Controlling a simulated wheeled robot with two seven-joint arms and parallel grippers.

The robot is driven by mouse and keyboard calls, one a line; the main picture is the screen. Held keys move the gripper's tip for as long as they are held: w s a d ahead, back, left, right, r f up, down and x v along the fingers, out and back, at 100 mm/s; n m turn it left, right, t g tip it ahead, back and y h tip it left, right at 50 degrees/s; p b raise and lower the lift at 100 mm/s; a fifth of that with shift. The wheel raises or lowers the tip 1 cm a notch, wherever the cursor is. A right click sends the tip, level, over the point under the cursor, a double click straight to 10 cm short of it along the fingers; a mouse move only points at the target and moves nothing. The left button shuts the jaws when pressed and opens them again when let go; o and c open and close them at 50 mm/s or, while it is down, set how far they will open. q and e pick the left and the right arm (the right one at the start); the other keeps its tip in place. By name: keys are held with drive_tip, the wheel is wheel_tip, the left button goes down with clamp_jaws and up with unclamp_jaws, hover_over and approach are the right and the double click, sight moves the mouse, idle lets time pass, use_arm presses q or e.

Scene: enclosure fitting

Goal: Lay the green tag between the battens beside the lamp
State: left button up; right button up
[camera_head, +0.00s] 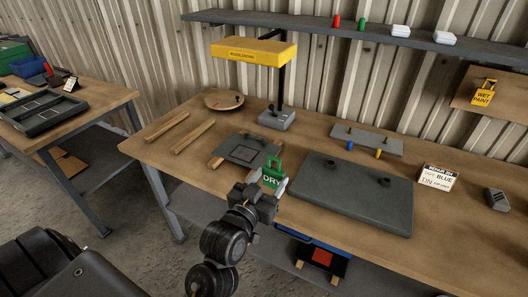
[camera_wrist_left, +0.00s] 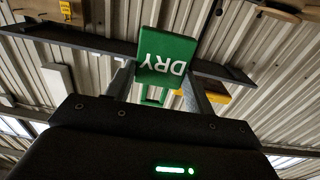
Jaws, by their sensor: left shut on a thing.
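The green tag (camera_head: 271,180), lettered DRY, is held upright in my left gripper (camera_head: 272,187), above the bench's front part. In the left wrist view the tag (camera_wrist_left: 166,58) sits between the two fingers, its lettering upside down. Two wooden battens, a left one (camera_head: 166,126) and a right one (camera_head: 193,137), lie apart and roughly parallel at the bench's left, with bare wood between them. The lamp has a yellow head (camera_head: 254,51) and a grey base (camera_head: 277,119), right of the battens. My right gripper is not in view.
A dark plate (camera_head: 242,150) on wooden strips lies just behind the tag. A round wooden dish (camera_head: 224,99) stands behind the battens. A large grey panel (camera_head: 350,195) fills the bench to the right. A yellow WET PAINT tag (camera_head: 484,97) hangs at the far right.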

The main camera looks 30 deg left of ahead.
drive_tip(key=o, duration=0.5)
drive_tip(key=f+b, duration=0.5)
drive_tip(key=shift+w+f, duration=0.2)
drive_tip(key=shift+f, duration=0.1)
use_arm(q)
drive_tip(key=w+a+b, duration=0.2)
drive_tip(key=w+a, duration=0.4)
drive_tip(key=w, duration=0.5)
drive_tip(key=a+f+p, duration=0.2)
drive_tip(key=a+f, duration=0.7)
drive_tip(key=a, duration=0.4)
drive_tip(key=shift+w+a+f, duration=0.15)
drive_tip(key=shift+w+a, duration=0.05)
drive_tip(key=shift+w, duration=0.15)
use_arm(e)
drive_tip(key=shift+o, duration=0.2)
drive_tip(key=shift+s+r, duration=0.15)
use_arm(q)
drive_tip(key=f, duration=0.2)
drive_tip(key=f+p, duration=0.1)
drive_tip(key=shift+a+f, duration=0.35)
drive_tip(key=shift+f, duration=0.05)
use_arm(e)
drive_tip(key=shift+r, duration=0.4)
use_arm(q)
drive_tip(key=shift+f, duration=0.15)
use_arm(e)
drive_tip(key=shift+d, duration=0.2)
